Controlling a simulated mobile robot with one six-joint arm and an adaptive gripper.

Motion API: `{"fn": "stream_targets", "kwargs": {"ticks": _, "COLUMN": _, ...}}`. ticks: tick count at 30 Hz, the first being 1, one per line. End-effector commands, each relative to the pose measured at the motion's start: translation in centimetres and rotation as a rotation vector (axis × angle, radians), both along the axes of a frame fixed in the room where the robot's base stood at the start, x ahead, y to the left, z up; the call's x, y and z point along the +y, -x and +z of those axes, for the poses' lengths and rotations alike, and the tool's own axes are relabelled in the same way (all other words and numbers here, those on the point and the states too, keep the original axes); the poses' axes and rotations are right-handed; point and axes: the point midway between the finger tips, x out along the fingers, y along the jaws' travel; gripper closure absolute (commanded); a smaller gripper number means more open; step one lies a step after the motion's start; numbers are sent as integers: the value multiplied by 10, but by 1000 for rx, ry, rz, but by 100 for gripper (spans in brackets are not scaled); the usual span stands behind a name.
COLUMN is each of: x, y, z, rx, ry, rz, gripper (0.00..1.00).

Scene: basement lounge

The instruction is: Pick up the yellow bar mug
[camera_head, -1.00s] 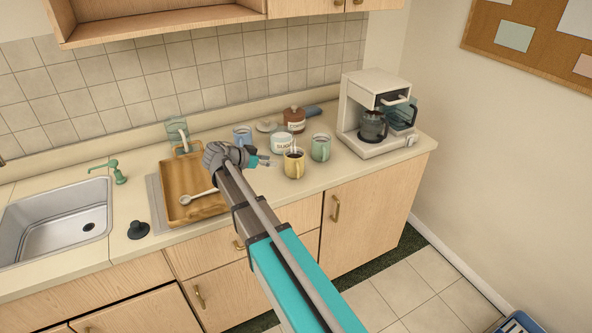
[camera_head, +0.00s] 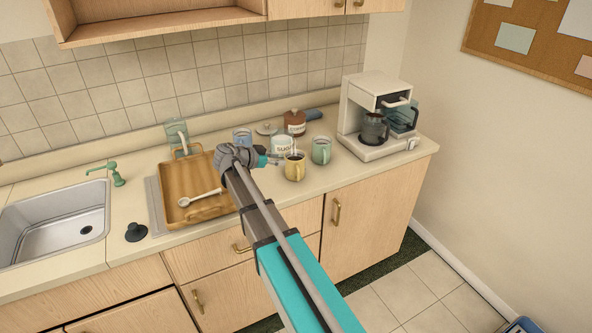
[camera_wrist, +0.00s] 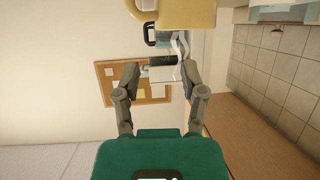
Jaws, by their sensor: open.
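The yellow mug (camera_head: 295,168) stands upright on the counter and appears to hold something dark.
A green mug (camera_head: 321,151) stands close behind right of the yellow one. A sugar jar (camera_head: 282,144), blue mug (camera_head: 242,137) and brown jar (camera_head: 294,122) are behind. The coffee maker (camera_head: 372,100) stands right. A wooden tray (camera_head: 178,178) with a spoon lies left. Counter front is clear.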

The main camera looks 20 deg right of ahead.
Motion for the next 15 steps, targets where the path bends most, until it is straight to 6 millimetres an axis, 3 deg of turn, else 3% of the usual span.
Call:
{"fn": "stream_targets", "kwargs": {"ticks": 6, "x": -29, "y": -4, "z": -14, "rx": -1, "ry": 0, "rz": -2, "gripper": 47}}
{"fn": "stream_targets", "kwargs": {"ticks": 15, "x": -40, "y": -5, "z": -17, "rx": 0, "ry": 0, "rz": 0, "gripper": 47}}
